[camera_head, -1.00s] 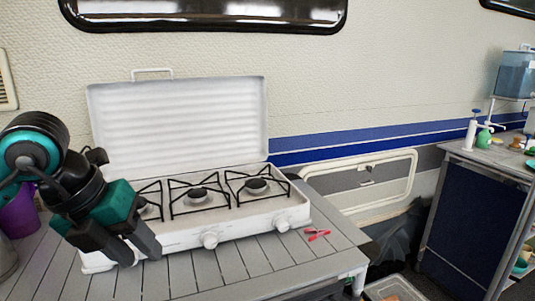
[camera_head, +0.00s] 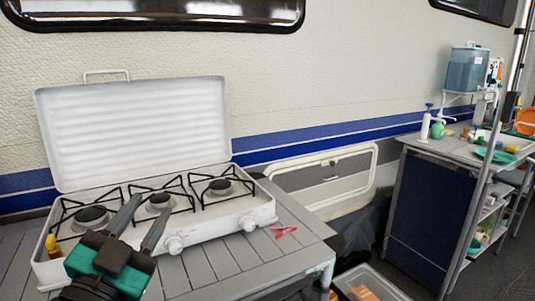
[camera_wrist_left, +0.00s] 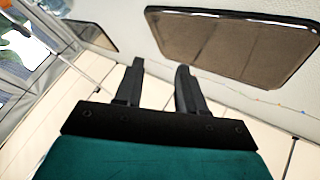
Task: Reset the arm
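My left gripper (camera_head: 140,224) is in the lower left of the head view, in front of the white camping stove (camera_head: 210,227). Its two dark fingers point up and away, apart, with nothing between them. In the left wrist view the same gripper (camera_wrist_left: 158,80) shows both fingers spread and empty, with the wall and a dark-framed window behind. My right gripper is in neither view.
The stove stands on a grey slatted table (camera_head: 215,270) with its white lid (camera_head: 135,130) raised. A red object (camera_head: 284,231) lies right of the stove. A side counter (camera_head: 425,205) with bottles stands at right.

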